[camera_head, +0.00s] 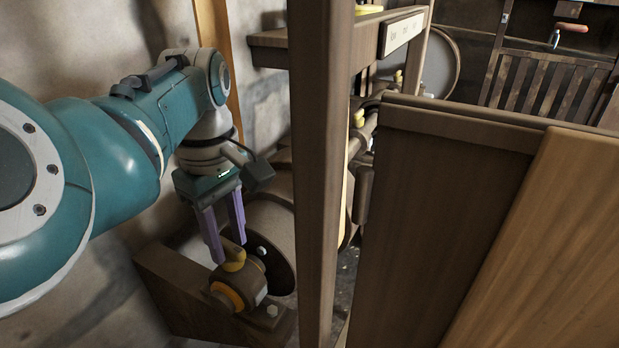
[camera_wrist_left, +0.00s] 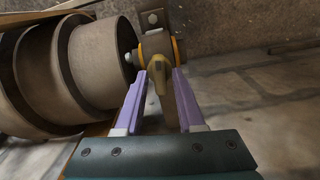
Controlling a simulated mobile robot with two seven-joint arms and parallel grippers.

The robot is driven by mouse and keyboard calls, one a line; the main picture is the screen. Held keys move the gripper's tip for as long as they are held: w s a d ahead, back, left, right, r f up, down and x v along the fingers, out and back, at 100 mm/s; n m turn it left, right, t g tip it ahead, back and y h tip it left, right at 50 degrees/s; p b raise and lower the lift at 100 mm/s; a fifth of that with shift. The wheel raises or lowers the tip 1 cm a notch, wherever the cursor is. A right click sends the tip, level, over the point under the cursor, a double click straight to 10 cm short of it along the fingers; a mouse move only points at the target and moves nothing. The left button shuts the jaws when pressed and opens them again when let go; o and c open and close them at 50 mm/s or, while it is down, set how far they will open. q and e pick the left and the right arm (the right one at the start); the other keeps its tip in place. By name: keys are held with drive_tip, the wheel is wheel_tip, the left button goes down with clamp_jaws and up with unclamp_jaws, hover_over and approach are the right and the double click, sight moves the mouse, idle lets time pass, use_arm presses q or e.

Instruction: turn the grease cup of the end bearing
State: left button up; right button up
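The end bearing (camera_head: 240,287) is a dark housing with orange-yellow rings, low on a brown wooden beam. Its brass-yellow grease cup (camera_head: 234,262) stands out of the top. My left gripper (camera_head: 229,250) reaches down to it, its two purple fingers apart. In the left wrist view, the grease cup (camera_wrist_left: 160,88) lies between the fingertips of my left gripper (camera_wrist_left: 164,76), in front of the bearing (camera_wrist_left: 158,47). The fingers look spread around it; I cannot tell whether either one touches it. My right gripper is not in view.
A large drum or pulley (camera_wrist_left: 94,62) sits right beside the bearing. A wooden post (camera_head: 316,180) stands close right of my left gripper, and a wooden panel (camera_head: 440,210) fills the right foreground. A plaster wall (camera_head: 90,50) is behind my left arm.

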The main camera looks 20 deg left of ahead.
use_arm(q)
clamp_jaws()
drive_tip(key=shift+r, duration=0.1)
idle(0.3)
drive_tip(key=m+p, duration=0.2)
drive_tip(key=shift+r+m+p, duration=0.15)
drive_tip(key=shift+m+p, duration=0.25)
drive_tip(key=m+p, duration=0.1)
drive_tip(key=m, duration=0.1)
drive_tip(key=shift+m+p, duration=0.3)
drive_tip(key=shift+m, duration=0.1)
drive_tip(key=m+p, duration=0.1)
drive_tip(key=m, duration=0.1)
drive_tip(key=shift+m, duration=0.3)
drive_tip(key=m, duration=0.2)
drive_tip(key=shift+m+p, duration=0.3)
drive_tip(key=shift+m, duration=0.1)
drive_tip(key=m, duration=0.5)
drive_tip(key=shift+f+m+p, duration=0.2)
drive_tip(key=shift+m+p, duration=0.1)
